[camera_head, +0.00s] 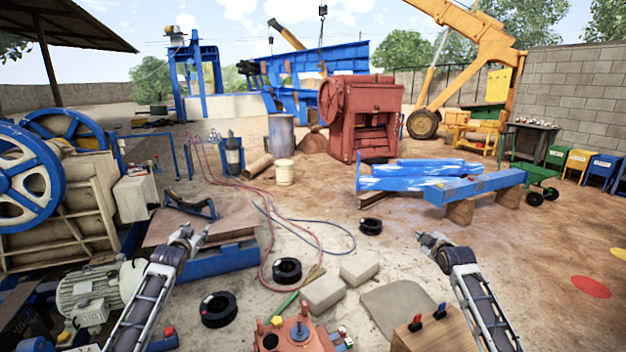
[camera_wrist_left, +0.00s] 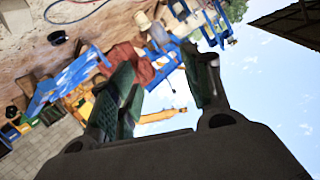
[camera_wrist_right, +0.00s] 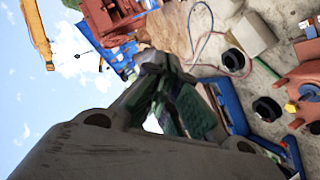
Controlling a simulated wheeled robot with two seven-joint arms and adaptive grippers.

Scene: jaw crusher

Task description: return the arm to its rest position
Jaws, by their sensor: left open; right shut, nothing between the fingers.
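My left gripper (camera_head: 186,238) is raised at the lower left of the head view, in front of the brown board and blue frame. In the left wrist view my left gripper (camera_wrist_left: 163,72) has its two dark green fingers spread with nothing between them. My right gripper (camera_head: 432,240) is raised at the lower right of the head view, above bare ground. In the right wrist view my right gripper (camera_wrist_right: 155,62) has its fingertips together and holds nothing. Both arms reach forward from the bottom of the head view.
A red machine part (camera_head: 292,335) and a wooden box (camera_head: 440,330) stand close in front. Pale blocks (camera_head: 323,293) and black rings (camera_head: 218,309) lie between the arms. An electric motor (camera_head: 95,290) is at left. Blue beams (camera_head: 470,187) lie beyond the right gripper.

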